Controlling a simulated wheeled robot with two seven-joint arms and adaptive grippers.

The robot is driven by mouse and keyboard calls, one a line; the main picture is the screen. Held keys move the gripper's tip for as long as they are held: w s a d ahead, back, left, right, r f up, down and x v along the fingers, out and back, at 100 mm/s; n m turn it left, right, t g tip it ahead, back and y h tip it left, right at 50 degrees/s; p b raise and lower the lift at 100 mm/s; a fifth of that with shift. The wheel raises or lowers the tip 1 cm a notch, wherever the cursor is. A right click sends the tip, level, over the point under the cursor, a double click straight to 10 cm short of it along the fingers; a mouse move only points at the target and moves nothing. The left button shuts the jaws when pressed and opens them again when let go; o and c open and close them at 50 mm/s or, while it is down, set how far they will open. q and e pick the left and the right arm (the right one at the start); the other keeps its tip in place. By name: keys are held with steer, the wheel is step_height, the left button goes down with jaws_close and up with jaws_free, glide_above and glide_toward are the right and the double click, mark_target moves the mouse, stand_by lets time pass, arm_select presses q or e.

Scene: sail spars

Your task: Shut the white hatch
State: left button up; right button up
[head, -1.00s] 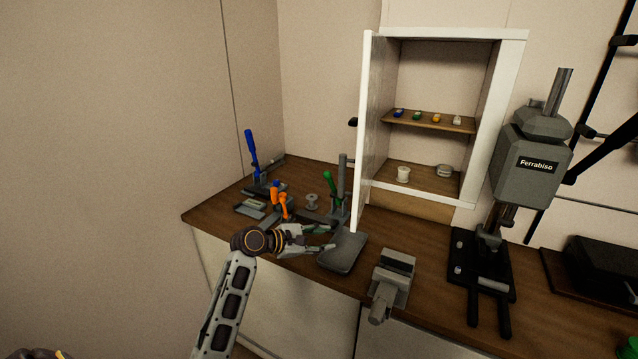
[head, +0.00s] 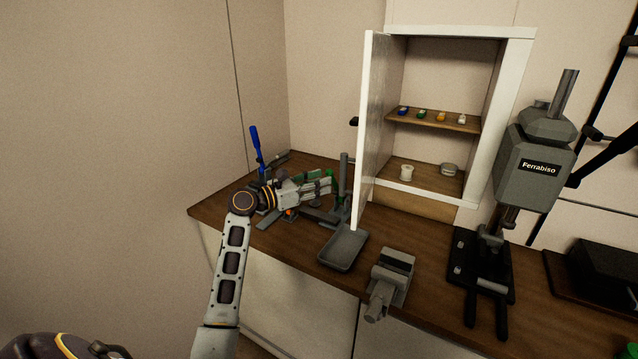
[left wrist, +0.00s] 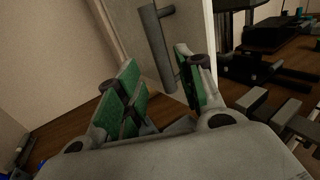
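The white hatch (head: 374,120) is the door of the wall cabinet and stands wide open, its panel jutting out from the cabinet's left side. My right gripper is out of view.
The white cabinet frame (head: 519,100) holds two shelves with small items. A vice (head: 390,280) and a press (head: 528,170) are to the right. A blue-handled tool (head: 256,143) is behind my gripper.

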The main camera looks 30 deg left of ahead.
mark_target(363, 182)
arm_select(q)
steer(key=shift+w+d, duration=0.1)
stand_by(0.3)
steer(key=b+x, duration=0.3)
steer(key=x, duration=0.4)
steer(key=shift+w+d, duration=0.2)
steer(key=shift+w, duration=0.1)
steer(key=shift+c, duration=0.4)
jaws_close()
steer(key=shift+w+d+r+p, duration=0.1)
steer(key=shift+d+p, duration=1.1)
steer(key=shift+d, duration=0.5)
steer(key=shift+w+d+r+p, duration=0.1)
steer(key=shift+w+d+p, duration=0.05)
steer(key=shift+d+p, duration=1.3)
steer(key=shift+w+d+f, duration=0.1)
steer(key=shift+d+f, duration=0.05)
steer(key=shift+d, duration=0.55)
